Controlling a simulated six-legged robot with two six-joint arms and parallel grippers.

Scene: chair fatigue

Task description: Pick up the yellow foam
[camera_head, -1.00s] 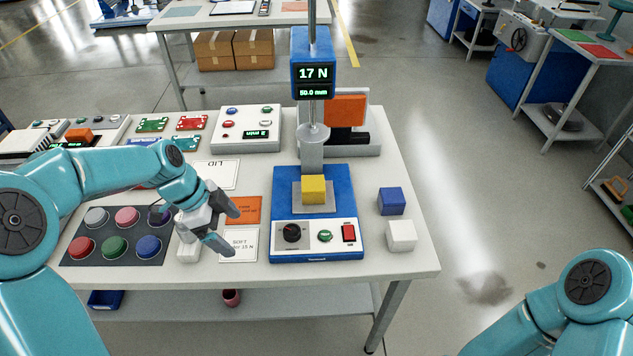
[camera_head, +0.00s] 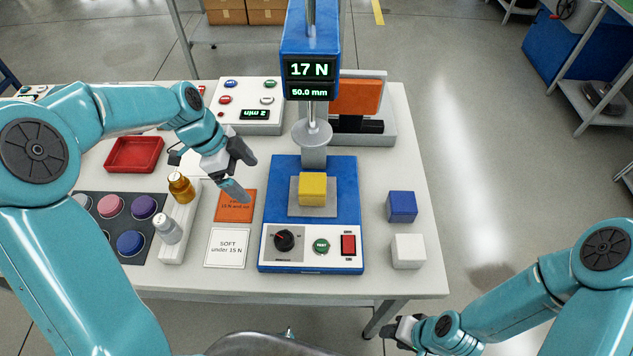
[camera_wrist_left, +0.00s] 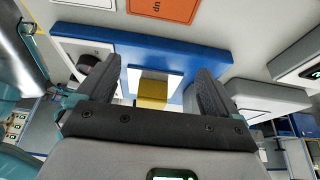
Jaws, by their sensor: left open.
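The yellow foam (camera_head: 312,188) is a small block on the grey plate (camera_head: 298,210) of the blue test machine (camera_head: 270,225), under its round press head (camera_head: 312,133). My left gripper (camera_head: 243,170) is open and empty to the left of the foam, above the orange card, apart from the foam. In the left wrist view the yellow foam (camera_wrist_left: 152,92) shows beyond and between the two spread fingers (camera_wrist_left: 155,85), partly hidden by the gripper body. My right gripper (camera_head: 397,335) hangs low at the bottom, off the table's front edge; its jaws are too small to read.
A blue block (camera_head: 401,206) and a white block (camera_head: 408,251) lie right of the machine. An orange card (camera_head: 235,206), a white card (camera_head: 227,248) and a rack with bottles (camera_head: 173,250) lie left. The press column and its "17 N" display (camera_head: 310,70) stand above the foam.

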